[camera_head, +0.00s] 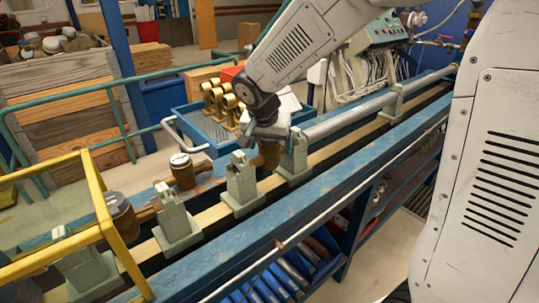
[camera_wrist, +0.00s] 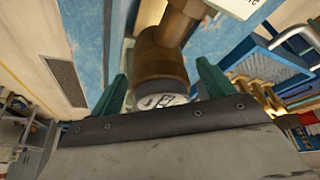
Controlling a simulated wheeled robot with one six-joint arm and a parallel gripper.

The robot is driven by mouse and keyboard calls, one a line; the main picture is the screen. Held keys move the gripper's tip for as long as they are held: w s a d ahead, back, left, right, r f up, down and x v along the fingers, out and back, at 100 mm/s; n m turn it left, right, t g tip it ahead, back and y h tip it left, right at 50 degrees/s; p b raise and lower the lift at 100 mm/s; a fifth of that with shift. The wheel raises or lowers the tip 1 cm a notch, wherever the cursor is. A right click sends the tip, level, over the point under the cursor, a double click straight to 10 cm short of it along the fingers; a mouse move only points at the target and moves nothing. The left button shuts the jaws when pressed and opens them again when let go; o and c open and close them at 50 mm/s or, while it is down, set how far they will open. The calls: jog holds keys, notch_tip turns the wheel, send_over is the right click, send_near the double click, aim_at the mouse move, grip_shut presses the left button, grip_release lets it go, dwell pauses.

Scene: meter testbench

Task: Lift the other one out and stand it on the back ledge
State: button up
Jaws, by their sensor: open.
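A brown meter (camera_head: 268,154) sits between two grey-green clamp stands on the bench, directly below my gripper (camera_head: 265,132). In the wrist view its brown body (camera_wrist: 160,62) and white dial (camera_wrist: 163,100) lie between the two green fingers of my gripper (camera_wrist: 160,90). The fingers are apart, and I cannot tell whether either touches the meter. A second brown meter with a white dial (camera_head: 183,172) stands upright on the blue back ledge (camera_head: 145,197). A third meter (camera_head: 121,216) with a dark top is at the left, behind the yellow frame.
Clamp stands (camera_head: 240,183) line the rail. A yellow frame (camera_head: 104,215) stands at the left end. A blue tray (camera_head: 205,135) with brass fittings (camera_head: 220,102) and a white handle (camera_head: 188,136) lies behind the bench. A long grey pipe (camera_head: 350,117) runs right.

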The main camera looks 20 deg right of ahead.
jog(key=shift+c, duration=0.3)
jog(key=c, duration=1.5)
jog(key=shift+r, duration=0.1)
jog(key=shift+c, duration=0.2)
